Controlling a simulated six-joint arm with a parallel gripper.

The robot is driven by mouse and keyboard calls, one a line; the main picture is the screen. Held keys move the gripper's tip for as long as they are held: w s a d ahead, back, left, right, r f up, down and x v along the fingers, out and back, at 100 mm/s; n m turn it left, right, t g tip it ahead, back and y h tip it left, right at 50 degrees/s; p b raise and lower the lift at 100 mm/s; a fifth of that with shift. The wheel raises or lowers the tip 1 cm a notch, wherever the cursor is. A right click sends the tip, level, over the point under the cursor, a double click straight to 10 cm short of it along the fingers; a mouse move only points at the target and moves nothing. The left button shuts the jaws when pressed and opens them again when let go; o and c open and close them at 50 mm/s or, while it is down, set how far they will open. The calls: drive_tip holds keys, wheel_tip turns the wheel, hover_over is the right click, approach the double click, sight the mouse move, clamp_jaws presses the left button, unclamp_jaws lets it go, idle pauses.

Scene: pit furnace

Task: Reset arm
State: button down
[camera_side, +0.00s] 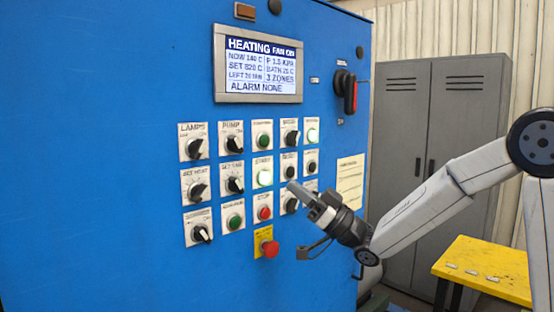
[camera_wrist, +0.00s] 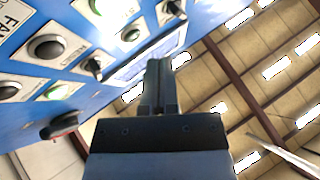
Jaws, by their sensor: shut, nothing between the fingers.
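My gripper (camera_side: 292,187) is shut and empty. In the side view it points up and left at the lower right of the button panel, in front of the blue cabinet (camera_side: 100,200). It hides part of the lower right controls. I cannot tell whether its tips touch a control. In the wrist view the closed fingers (camera_wrist: 158,65) point up past the tilted panel, with knobs and buttons to their left. The display (camera_side: 258,64) reads HEATING FAN ON and ALARM NONE.
A red emergency button (camera_side: 270,249) on a yellow plate sits below the panel, left of my gripper. A yellow table (camera_side: 490,262) stands at the lower right, before grey lockers (camera_side: 395,130).

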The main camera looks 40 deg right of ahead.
idle(0.3)
wheel_tip(320, 180, down, 18)
drive_tip(key=d+m+g+h, duration=0.2)
drive_tip(key=m+g+h, duration=0.5)
drive_tip(key=h, duration=0.5)
drive_tip(key=s+a+f+g+h, duration=0.1)
drive_tip(key=s+f+g, duration=1.1)
drive_tip(key=s, duration=0.3)
drive_tip(key=shift+s+a+f+n, duration=0.15)
drive_tip(key=shift+s+f+n, duration=0.2)
drive_tip(key=shift+f, duration=0.1)
